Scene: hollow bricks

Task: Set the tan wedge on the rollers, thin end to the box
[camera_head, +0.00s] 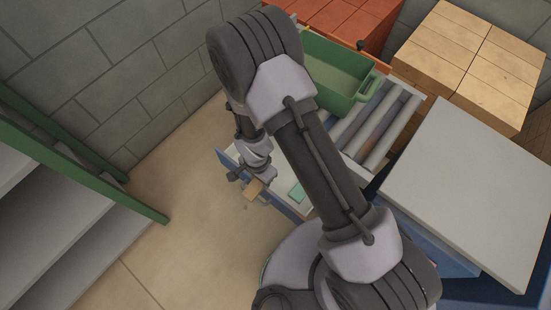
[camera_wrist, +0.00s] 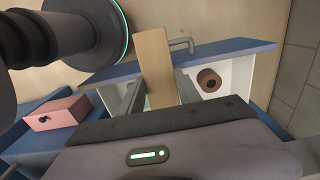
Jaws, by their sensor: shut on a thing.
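My gripper (camera_head: 252,178) is shut on the tan wedge (camera_head: 254,188), over the left end of an open drawer. In the wrist view the wedge (camera_wrist: 155,65) stands out past the gripper's dark edge, above the drawer's blue front. Which end of it is thin I cannot tell. The grey rollers (camera_head: 391,130) lie behind my arm, well to the right of the gripper. A green box (camera_head: 340,70) stands at their far end; my arm hides part of it and some of the rollers.
The open drawer's blue front (camera_wrist: 220,48) has a metal handle; a brown hollow cylinder (camera_wrist: 209,80) lies inside. A teal block (camera_head: 297,191) lies near the gripper.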

